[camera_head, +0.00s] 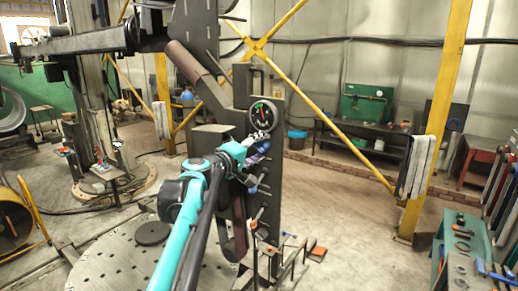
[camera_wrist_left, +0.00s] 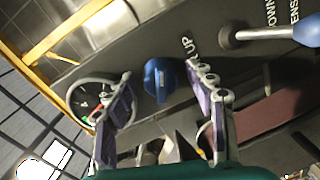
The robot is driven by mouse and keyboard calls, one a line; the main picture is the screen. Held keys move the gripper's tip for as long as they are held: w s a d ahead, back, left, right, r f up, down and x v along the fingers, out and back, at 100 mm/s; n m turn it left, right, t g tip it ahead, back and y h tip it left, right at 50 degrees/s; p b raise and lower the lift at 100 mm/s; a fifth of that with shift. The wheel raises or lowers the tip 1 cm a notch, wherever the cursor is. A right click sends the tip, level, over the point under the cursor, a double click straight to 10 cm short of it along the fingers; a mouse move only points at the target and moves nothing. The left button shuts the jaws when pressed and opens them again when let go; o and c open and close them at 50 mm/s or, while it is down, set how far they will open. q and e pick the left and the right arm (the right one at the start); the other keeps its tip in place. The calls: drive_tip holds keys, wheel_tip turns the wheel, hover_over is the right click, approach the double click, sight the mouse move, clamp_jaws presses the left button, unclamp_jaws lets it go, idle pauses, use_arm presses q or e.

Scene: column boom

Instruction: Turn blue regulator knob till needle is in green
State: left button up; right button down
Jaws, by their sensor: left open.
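The blue regulator knob (camera_wrist_left: 158,80) sits on the dark panel in the left wrist view, between the two purple-padded fingers of my left gripper (camera_wrist_left: 161,74). The gripper is open, with one finger on each side of the knob and visible gaps, so it does not appear to grip it. In the head view my left gripper (camera_head: 259,152) is at the panel just below the round gauge (camera_head: 264,115) and hides the knob. The gauge has a dark face and a red needle; which zone the needle is in is too small to tell. The left finger partly covers the gauge (camera_wrist_left: 82,97) in the wrist view. My right gripper is not in view.
A lever with a blue handle (camera_wrist_left: 306,30) sticks out of the panel to the right of the knob. A round perforated plate (camera_head: 105,262) lies low at the left. A yellow post (camera_head: 440,110) and a green-topped bench (camera_head: 462,238) stand at the right, with open floor between.

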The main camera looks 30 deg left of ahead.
use_arm(q)
drive_tip(key=shift+s+a, duration=0.15)
drive_tip(key=shift+s, duration=0.4)
drive_tip(key=s, duration=0.7)
drive_tip(key=shift+a+r, duration=0.15)
drive_tip(key=shift+r, duration=0.05)
drive_tip(key=s+d+f+m+g+h+b, duration=0.1)
drive_tip(key=s+d+f+m+g+b, duration=0.15)
drive_tip(key=d+f+b, duration=0.7)
drive_tip(key=s+d+f+m+g+h+b, duration=0.1)
drive_tip(key=s+d+f+m+g+b, duration=0.15)
drive_tip(key=f, duration=1.35)
drive_tip(key=s+d+f+m+g+h+b, duration=0.1)
drive_tip(key=s+d+f+m+b, duration=0.2)
drive_tip(key=d+f+b, duration=0.65)
drive_tip(key=s+f+m+g+y+b, duration=0.1)
drive_tip(key=s+f+b, duration=0.3)
drive_tip(key=f, duration=0.8)
drive_tip(key=s+f+m+g+y+b, duration=0.1)
drive_tip(key=s+f+m+g+b, duration=0.1)
drive_tip(key=f, duration=0.9)
drive_tip(key=s+f+m+g+y+b, duration=0.1)
drive_tip(key=s+f+b, duration=0.5)
drive_tip(key=f, duration=0.6)
drive_tip(key=shift+s+d+f+m+y+b, duration=0.2)
drive_tip(key=shift+s+f+m+y+b, duration=0.1)
drive_tip(key=shift+m+y+b, duration=0.55)
